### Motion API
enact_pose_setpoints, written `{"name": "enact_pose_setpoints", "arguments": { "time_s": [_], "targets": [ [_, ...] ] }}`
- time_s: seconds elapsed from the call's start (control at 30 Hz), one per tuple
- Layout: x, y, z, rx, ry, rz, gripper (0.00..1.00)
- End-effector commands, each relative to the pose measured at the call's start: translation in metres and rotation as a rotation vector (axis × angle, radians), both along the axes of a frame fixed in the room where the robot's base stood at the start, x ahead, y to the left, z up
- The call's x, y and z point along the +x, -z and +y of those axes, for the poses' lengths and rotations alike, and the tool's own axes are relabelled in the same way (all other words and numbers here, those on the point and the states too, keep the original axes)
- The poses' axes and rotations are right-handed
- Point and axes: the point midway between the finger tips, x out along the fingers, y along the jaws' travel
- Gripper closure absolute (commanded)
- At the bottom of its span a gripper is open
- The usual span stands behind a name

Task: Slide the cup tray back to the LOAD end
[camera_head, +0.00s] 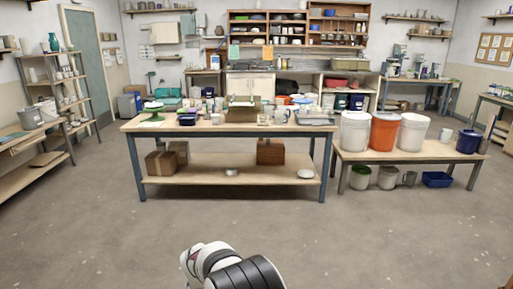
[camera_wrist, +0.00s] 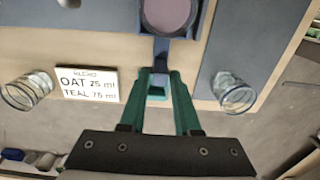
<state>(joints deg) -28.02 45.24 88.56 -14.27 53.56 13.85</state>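In the wrist view, a dark blue tray (camera_wrist: 206,14) at the top holds a round cup (camera_wrist: 168,14) with a mauve inside. A blue strip runs down from it to a teal pull tab (camera_wrist: 157,92). My gripper's two green fingers (camera_wrist: 159,78) stand on either side of this strip and tab, with very little gap. I cannot tell whether they press on it. A white card (camera_wrist: 88,84) to the left reads OAT 25 ml and TEAL 75 ml. No LOAD mark is readable. In the head view, my fingertips do not show.
In the wrist view, clear glasses stand at the left (camera_wrist: 27,90) and right (camera_wrist: 234,93), near the table edge. In the head view, a crowded workbench (camera_head: 150,125) stands ahead, with white and orange buckets (camera_head: 385,131) on a lower table to its right. The floor before them is clear.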

Motion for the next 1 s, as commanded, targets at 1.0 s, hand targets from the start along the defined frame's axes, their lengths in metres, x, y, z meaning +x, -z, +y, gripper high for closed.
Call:
{"name": "enact_pose_setpoints", "arguments": {
  "time_s": [1.0],
  "targets": [
    [-0.002,-0.069,0.000,-0.002,0.001,0.005,0.53]
  ]
}}
